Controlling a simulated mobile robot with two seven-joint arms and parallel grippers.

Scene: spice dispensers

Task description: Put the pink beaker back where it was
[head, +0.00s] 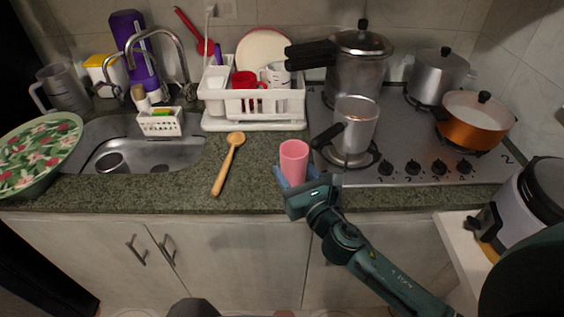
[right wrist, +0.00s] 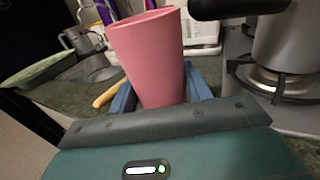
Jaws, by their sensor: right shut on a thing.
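The pink beaker (head: 294,161) is upright at the front of the counter, just left of the stove. My right gripper (head: 295,181) is shut on its lower part, with a blue finger on each side. In the right wrist view the pink beaker (right wrist: 150,58) stands between the blue fingers, and its base is hidden behind the gripper body. I cannot tell whether the beaker touches the counter. My left gripper is not in view.
A wooden spoon (head: 228,164) lies left of the beaker. A white dish rack (head: 270,106) stands behind it. A metal pot with a black handle (head: 354,127) is close on the right, on the stove (head: 408,181). The counter (head: 258,187) between spoon and beaker is clear.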

